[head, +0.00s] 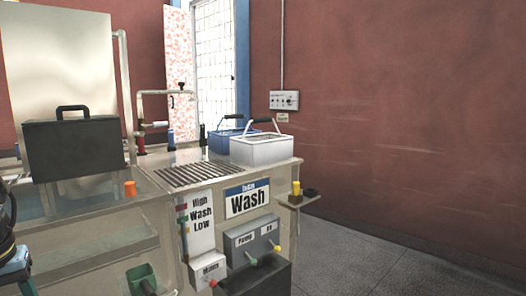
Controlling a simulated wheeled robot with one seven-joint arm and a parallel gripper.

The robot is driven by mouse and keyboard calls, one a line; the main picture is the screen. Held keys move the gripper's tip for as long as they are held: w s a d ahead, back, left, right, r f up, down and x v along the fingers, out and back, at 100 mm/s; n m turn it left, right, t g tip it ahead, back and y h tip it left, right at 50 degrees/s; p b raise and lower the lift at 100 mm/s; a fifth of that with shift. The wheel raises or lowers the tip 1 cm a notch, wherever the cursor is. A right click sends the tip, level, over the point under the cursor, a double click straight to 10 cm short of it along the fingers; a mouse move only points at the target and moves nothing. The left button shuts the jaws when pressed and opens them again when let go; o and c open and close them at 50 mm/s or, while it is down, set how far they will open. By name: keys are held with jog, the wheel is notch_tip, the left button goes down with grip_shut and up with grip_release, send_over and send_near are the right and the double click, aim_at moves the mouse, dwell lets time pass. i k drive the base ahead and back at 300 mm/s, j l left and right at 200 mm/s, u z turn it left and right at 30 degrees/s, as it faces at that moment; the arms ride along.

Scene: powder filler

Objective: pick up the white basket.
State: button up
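The white basket (270,151) stands upright on the right end of the metal counter, close to its right edge. Its dark-gripped handle (264,121) sticks up above the rim. A blue basket (226,142) with a similar handle stands just behind it to the left and is partly hidden by it. My gripper is not clearly in view. A dark and blue shape at the lower left edge is cut off, and I cannot tell what it is.
A slotted drain grate (187,175) lies left of the white basket. A dark box (72,148) with a handle stands further left. A small side shelf (295,200) holds a yellow item (297,188). The grey floor (400,262) at right is clear.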

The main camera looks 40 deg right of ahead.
aim_at(252, 150)
jog(key=z, duration=0.85)
jog(key=l+z, duration=0.1)
jog(key=z, duration=0.8)
jog(key=i+z, duration=0.1)
jog(key=z, duration=0.75)
jog(key=i+z, duration=0.2)
jog(key=i, duration=3.55)
jog(key=i+u, duration=0.2)
jog(key=u, duration=0.3)
jog(key=i+l+u, duration=0.1)
jog(key=u, duration=0.35)
jog(key=i+l+u, duration=0.2)
jog(key=u, duration=0.3)
jog(key=i+l, duration=0.05)
